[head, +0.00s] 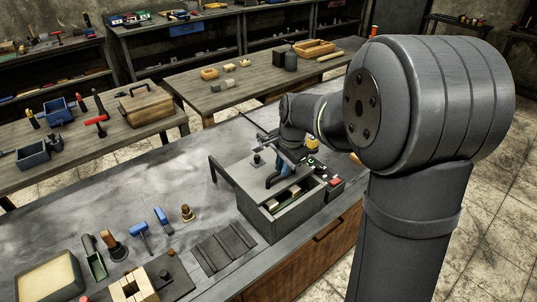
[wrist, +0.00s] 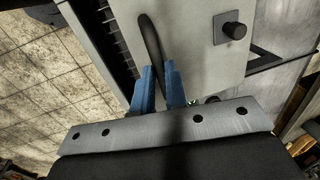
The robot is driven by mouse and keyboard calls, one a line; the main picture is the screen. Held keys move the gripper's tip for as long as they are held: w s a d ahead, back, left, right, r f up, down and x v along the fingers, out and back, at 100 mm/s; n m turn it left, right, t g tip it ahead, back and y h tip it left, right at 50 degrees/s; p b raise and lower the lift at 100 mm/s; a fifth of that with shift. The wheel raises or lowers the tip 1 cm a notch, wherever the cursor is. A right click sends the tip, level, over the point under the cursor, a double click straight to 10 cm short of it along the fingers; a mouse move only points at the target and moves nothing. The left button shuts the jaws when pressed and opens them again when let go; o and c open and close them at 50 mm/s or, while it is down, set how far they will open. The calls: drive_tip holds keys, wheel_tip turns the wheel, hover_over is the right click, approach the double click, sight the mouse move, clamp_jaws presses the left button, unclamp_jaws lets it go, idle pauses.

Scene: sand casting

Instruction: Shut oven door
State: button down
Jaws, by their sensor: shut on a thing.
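The oven (head: 290,219) is a grey box on the metal-topped bench in the head view, with a dark opening and pale pieces inside. A flat grey panel with a black knob (head: 257,160) lies at its upper left; the knob also shows in the wrist view (wrist: 234,30). In the wrist view a curved black handle (wrist: 149,35) stands against the grey surface. My gripper (wrist: 160,75) has blue fingers closed about the lower end of this handle. In the head view my gripper (head: 276,175) is over the oven's top. The exact door edge is hard to make out.
A small box with a red button (head: 335,182) is right of the oven. Grooved dark plates (head: 223,248), blue-headed tools (head: 138,228) and a wooden block (head: 132,287) lie to the left. Side tables (head: 248,75) stand behind. The bench's left middle is clear.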

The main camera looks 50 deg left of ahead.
drive_tip(key=d, duration=0.6)
drive_tip(key=shift+d, duration=0.15)
drive_tip(key=shift+f, duration=0.1)
drive_tip(key=c, duration=1.5)
unclamp_jaws()
drive_tip(key=shift+d, duration=0.15)
drive_tip(key=shift+o, duration=0.2)
drive_tip(key=d+r, duration=0.3)
drive_tip(key=r, duration=1.4)
drive_tip(key=shift+r, duration=0.15)
